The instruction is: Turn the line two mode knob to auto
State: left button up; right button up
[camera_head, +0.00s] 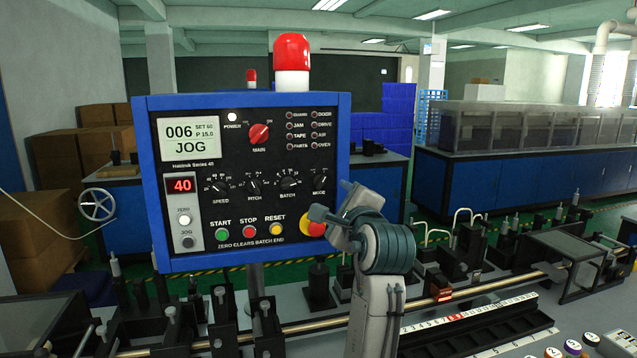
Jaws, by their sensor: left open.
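The mode knob (322,181) is a small dark knob at the right end of the lower knob row on the blue-framed control panel (243,262). Its pointer is too small to read surely. The panel's display (190,138) reads JOG. My left gripper (333,200) is in front of the panel's lower right edge, just below and right of the mode knob. Its jaws are open and I see nothing between them. I cannot tell whether a finger touches the panel. My right gripper is not in view.
A red-and-yellow emergency stop (313,228) is close beside the left gripper's lower finger. The speed (221,186), pitch (254,187) and batch (288,183) knobs sit left of the mode knob. A red beacon (292,52) tops the panel. Machine rails and posts (263,322) lie below.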

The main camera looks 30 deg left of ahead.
aim_at(323, 184)
pick_arm(q)
jog(key=p+x, duration=0.1)
jog(key=x, duration=0.3)
jog(key=p+x, duration=0.2)
jog(key=x, duration=0.3)
jog(key=shift+r, duration=0.25)
jog(key=shift+w+a+p, duration=0.25)
jog(key=shift+p, duration=0.05)
jog(key=shift+a, duration=0.1)
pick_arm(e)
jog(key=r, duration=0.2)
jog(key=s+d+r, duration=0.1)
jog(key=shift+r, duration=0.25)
pick_arm(q)
jog(key=shift+f, duration=0.1)
jog(key=shift+w, duration=0.1)
jog(key=c, duration=1)
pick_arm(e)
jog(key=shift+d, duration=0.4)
